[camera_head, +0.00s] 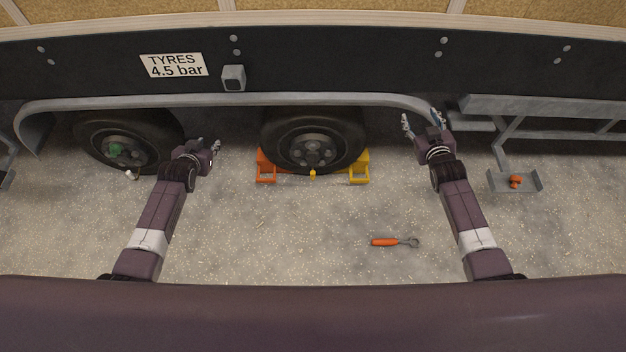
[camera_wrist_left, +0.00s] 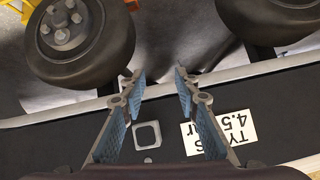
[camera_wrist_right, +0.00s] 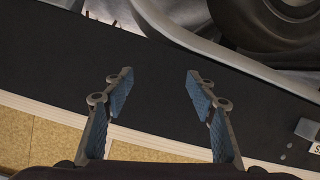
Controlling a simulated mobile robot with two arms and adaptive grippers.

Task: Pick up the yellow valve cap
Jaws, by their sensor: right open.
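The yellow valve cap (camera_head: 312,175) is a small yellow-orange piece at the bottom of the right-hand wheel (camera_head: 313,142), between an orange chock and a yellow chock. I cannot tell whether it sits on a valve stem or on the ground. My left gripper (camera_head: 214,147) is to the left of that wheel, well apart from the cap. Its fingers are spread and empty in the left wrist view (camera_wrist_left: 160,75). My right gripper (camera_head: 420,119) is up and to the right of the cap, near the trailer skirt, open and empty. I cannot make out the cap in either wrist view.
The orange chock (camera_head: 266,168) and yellow chock (camera_head: 359,168) flank the wheel. An orange-handled tool (camera_head: 386,242) lies on the floor. A grey tray (camera_head: 528,181) with orange pieces stands right. The floor in front is mostly clear.

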